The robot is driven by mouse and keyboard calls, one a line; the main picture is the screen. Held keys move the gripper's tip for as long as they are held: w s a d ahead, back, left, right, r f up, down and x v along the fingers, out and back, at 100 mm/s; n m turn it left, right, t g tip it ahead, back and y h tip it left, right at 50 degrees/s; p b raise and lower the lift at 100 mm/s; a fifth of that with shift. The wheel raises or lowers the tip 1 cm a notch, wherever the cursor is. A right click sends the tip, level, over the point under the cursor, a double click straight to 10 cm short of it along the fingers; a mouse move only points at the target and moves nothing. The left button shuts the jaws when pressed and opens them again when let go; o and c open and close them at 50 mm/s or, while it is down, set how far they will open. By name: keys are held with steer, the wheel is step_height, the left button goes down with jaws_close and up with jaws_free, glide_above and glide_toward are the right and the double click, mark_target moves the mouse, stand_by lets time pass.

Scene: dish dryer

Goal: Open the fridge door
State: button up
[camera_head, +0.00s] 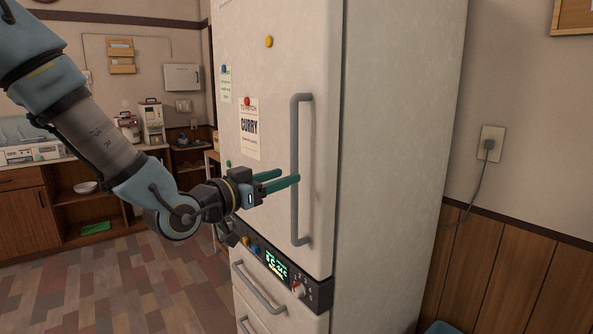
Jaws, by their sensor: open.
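The fridge (400,150) is a tall off-white unit at the middle of the head view. Its upper door (268,72) appears shut, with no gap along its edge. A grey vertical bar handle (301,125) stands at the door's right side. My gripper (284,181) has two green fingers, held apart and pointing right toward the handle's lower half. The nearer fingertip overlaps the handle's left edge in the picture; I cannot tell whether it touches. Nothing is between the fingers.
A control panel (271,258) with a lit display sits below the door, above a drawer handle (257,288). Papers and magnets are on the door. A wooden counter (25,215) stands at the left. Tiled floor (150,285) is open in front of it.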

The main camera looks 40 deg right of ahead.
steer(key=d, duration=0.2)
steer(key=w+d, duration=0.1)
steer(key=d, duration=0.1)
steer(key=shift+d+p, duration=0.35)
jaws_close()
stand_by(1.2)
